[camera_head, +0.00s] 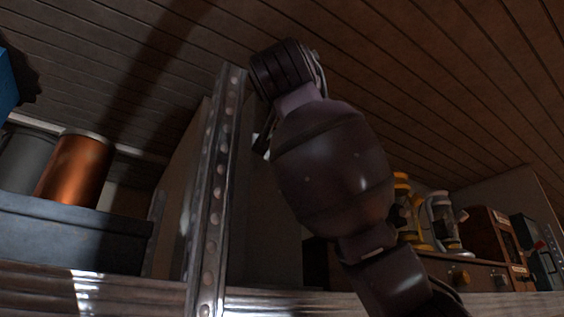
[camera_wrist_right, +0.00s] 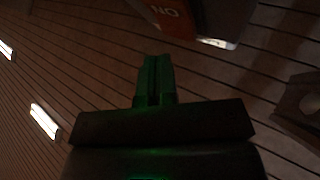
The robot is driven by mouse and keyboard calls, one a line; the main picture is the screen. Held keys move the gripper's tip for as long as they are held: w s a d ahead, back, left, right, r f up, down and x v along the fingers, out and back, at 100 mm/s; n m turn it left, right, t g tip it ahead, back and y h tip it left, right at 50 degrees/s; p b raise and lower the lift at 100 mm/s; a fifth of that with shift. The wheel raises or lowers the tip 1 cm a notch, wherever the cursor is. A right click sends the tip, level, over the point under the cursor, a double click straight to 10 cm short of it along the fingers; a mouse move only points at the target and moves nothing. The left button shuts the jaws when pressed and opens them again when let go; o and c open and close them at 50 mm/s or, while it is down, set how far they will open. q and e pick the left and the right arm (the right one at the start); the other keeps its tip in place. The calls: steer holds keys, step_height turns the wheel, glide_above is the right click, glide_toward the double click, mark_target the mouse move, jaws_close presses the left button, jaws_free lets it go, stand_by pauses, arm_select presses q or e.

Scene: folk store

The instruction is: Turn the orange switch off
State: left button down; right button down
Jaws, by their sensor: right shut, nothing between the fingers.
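An orange panel with white lettering (camera_wrist_right: 163,12), reading as "ON" upside down, shows at the top edge of the right wrist view. It sits on a dark box-like body and is cut off by the frame, so I cannot tell the lever's position. My right gripper (camera_wrist_right: 155,62) is lit green, with its two fingers together and nothing between them. Its tips point toward the orange panel, with a visible gap below it. In the head view my right arm rises through the middle, and its fingertips cannot be made out. My left gripper is in neither view.
A metal shelf post (camera_head: 212,200) stands left of my arm. A copper-coloured can (camera_head: 75,168) and a grey container (camera_head: 28,160) stand at left. Yellow-banded lanterns (camera_head: 440,222) and wooden boxes (camera_head: 490,235) stand at right. A plank ceiling (camera_head: 420,90) lies overhead.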

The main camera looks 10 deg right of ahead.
steer(key=shift+w+a, duration=0.15)
steer(key=shift+w, duration=0.25)
steer(key=shift+w+a+r, duration=0.1)
steer(key=shift+w+a, duration=0.05)
steer(key=shift+w, duration=0.2)
stand_by(0.9)
steer(key=shift+s, duration=0.15)
steer(key=shift+s+d+b, duration=0.3)
steer(key=shift+s+b, duration=0.1)
steer(key=shift+s, duration=0.25)
steer(key=shift+s+d+f+b, duration=0.15)
steer(key=shift+s+d+b, duration=0.25)
steer(key=shift+s, duration=0.4)
steer(key=shift+s+d+f+b, duration=0.15)
steer(key=shift+s+b, duration=0.35)
steer(key=shift+s, duration=0.25)
steer(key=shift+s+d+f+b, duration=0.1)
steer(key=shift+s+d+b, duration=0.3)
steer(key=shift+s, duration=0.4)
steer(key=shift+a, duration=0.1)
